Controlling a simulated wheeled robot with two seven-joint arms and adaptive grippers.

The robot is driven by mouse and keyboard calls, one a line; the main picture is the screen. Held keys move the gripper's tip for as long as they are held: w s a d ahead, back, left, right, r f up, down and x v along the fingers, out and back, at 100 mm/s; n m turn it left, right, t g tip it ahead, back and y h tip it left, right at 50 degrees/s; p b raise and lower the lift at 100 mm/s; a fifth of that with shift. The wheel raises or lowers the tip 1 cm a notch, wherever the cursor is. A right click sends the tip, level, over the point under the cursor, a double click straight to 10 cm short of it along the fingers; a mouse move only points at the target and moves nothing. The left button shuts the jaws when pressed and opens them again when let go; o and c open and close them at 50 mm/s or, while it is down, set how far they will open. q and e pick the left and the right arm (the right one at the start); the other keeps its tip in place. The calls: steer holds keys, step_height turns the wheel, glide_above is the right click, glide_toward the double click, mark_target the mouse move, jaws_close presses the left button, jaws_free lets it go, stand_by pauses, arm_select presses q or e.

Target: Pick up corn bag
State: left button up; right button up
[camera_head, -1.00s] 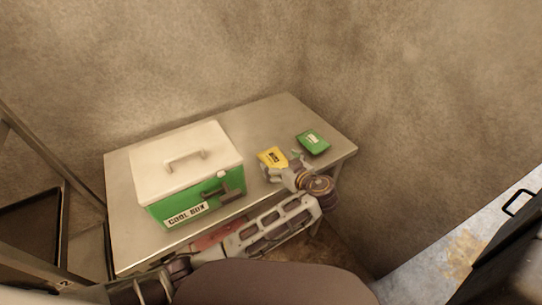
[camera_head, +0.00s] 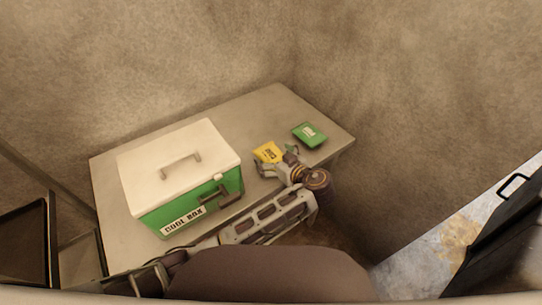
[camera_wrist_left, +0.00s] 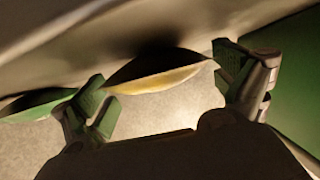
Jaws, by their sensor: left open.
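The corn bag, a yellow packet with a dark label (camera_head: 267,150), lies on the metal table to the right of the cool box. My left gripper (camera_head: 277,163) is open at the bag's near side, low over the table. In the left wrist view the yellow bag (camera_wrist_left: 160,81) shows edge-on between the two spread fingers of the left gripper (camera_wrist_left: 160,78), its upper side in shadow. I cannot tell whether either finger touches it. My right gripper is not in view.
A green cool box (camera_head: 190,208) with a white lid stands left of the gripper. A green packet (camera_head: 309,135) lies right of the yellow bag. The table (camera_head: 270,104) is clear behind them, with walls beyond. A dark handled object (camera_head: 500,240) is at far right.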

mark_target(274, 155)
arm_select(q)
steer(key=shift+c, duration=0.6)
steer(key=c, duration=0.5)
steer(key=shift+c, duration=1.1)
steer(key=c, duration=0.4)
steer(key=shift+r, duration=0.85)
step_height(274, 155, up, 7)
steer(key=shift+f, duration=0.1)
steer(key=shift+r, duration=0.8)
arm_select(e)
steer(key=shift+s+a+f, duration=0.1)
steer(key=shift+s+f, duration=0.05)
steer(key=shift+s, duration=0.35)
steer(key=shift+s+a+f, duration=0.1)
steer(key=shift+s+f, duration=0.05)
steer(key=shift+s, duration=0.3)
